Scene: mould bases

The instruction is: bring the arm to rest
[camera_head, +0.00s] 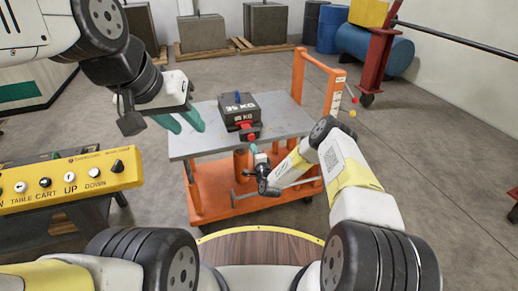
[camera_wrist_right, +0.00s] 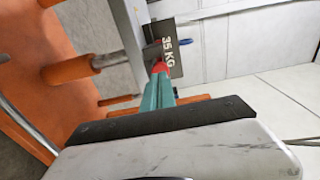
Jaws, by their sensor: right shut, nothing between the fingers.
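My left gripper (camera_head: 187,127) is at the upper left in the head view. Its teal fingers are apart and empty, left of the dark mould base. My right gripper (camera_head: 254,150) is low in front of the table's near edge, with its teal fingers shut and empty. Its fingers (camera_wrist_right: 158,95) also show shut in the right wrist view. The dark mould base (camera_head: 240,108), marked 35 KG, sits on the grey cart table (camera_head: 195,145). It has a red part at the front and a blue part on top. Its side (camera_wrist_right: 174,58) shows beyond my right fingers.
The orange cart (camera_head: 245,205) has an upright handle (camera_head: 335,95) at its right. A yellow control panel (camera_head: 70,180) with several buttons stands at the left. Grey blocks on pallets, blue drums (camera_head: 330,28) and a red stand (camera_head: 378,50) are behind.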

